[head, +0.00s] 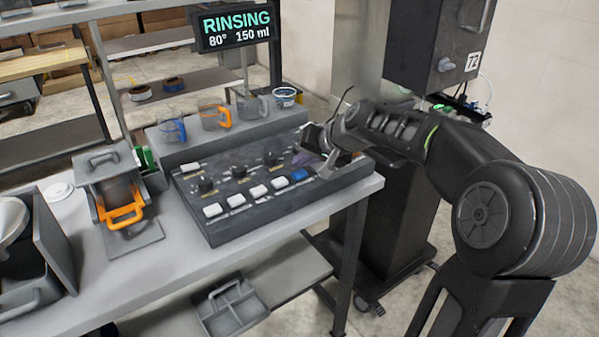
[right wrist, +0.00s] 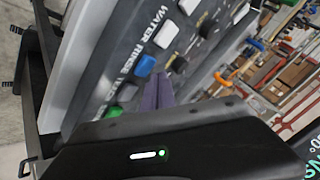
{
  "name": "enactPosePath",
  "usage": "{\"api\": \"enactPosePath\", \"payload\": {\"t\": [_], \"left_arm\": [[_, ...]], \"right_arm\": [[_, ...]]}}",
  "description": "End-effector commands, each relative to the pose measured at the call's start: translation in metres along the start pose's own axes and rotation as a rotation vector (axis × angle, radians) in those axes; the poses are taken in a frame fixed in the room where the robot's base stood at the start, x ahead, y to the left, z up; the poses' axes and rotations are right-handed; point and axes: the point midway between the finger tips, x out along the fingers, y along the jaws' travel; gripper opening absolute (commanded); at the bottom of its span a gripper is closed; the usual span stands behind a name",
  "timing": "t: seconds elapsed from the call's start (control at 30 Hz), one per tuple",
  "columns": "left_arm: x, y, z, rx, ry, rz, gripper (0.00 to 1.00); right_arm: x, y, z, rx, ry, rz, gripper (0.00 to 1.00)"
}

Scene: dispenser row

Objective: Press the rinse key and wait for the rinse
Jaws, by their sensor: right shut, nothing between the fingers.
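A dark control panel (head: 240,220) with white keys, black knobs and a blue key (head: 299,175) stands on the grey table. The blue key (right wrist: 144,65) and a green key (right wrist: 113,111) show in the right wrist view, beside printed labels, of which "WATER" and part of "RINSE" can be read. The display (head: 236,28) reads "RINSING 80° 150 ml". My right gripper (head: 305,159) is shut and empty, low over the panel's right end. Its purplish fingers (right wrist: 158,92) show beside the blue key. Whether they touch anything cannot be told. My left gripper is out of view.
Blue (head: 172,127), orange (head: 214,116) and grey (head: 250,105) handled cups stand on a ledge behind the panel. An orange-handled item (head: 122,213) sits in a grey holder at left. A dark cabinet (head: 436,45) stands behind my right arm.

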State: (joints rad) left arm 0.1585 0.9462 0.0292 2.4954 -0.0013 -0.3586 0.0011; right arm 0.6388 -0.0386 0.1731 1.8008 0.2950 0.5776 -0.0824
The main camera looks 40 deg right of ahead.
Motion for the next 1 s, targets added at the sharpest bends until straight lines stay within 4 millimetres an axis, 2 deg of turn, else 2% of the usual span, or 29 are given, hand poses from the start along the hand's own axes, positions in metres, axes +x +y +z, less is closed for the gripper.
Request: {"api": "enactPosePath", "payload": {"t": [0.53, 1.0], "left_arm": [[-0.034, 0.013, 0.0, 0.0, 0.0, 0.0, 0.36], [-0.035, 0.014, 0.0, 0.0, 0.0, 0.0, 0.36]], "right_arm": [[-0.033, -0.024, -0.024, 0.0, 0.0, -0.001, 0.0], [-0.035, -0.025, -0.025, 0.0, 0.0, 0.0, 0.0]]}}
